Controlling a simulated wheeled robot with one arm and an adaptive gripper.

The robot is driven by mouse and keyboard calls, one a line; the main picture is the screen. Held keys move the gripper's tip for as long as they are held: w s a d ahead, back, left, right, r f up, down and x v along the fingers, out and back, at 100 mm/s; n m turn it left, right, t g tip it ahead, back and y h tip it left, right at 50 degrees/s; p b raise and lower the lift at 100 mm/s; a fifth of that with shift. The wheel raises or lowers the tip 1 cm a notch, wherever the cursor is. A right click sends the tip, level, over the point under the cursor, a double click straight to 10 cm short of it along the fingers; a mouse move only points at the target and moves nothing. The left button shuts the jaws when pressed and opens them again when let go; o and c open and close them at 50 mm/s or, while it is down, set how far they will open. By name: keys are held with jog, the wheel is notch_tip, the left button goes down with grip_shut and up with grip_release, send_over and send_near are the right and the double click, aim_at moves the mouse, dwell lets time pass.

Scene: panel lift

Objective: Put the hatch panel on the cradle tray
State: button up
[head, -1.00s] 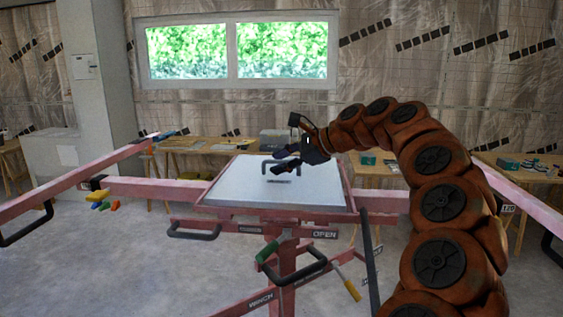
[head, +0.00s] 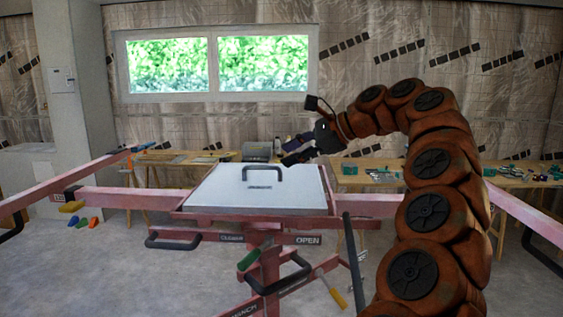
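The hatch panel (head: 255,202) is a flat pale grey square with a dark handle (head: 264,170) standing on its top. It lies flat on the cradle tray (head: 328,211), a pink-red frame whose rim shows along the panel's front and right edges. My gripper (head: 291,151), dark with black fingers, is in the air to the upper right of the handle, apart from it. Its fingers look spread with nothing between them. The panel's underside is hidden.
Pink lift arms (head: 120,198) reach out to both sides of the tray. A crank with a green grip (head: 249,260) and a yellow-handled lever (head: 337,298) hang below. Workbenches with tools (head: 380,175) stand along the back wall.

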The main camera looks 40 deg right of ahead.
aim_at(242, 204)
jog(key=shift+v, duration=1.35)
jog(key=shift+a, duration=0.1)
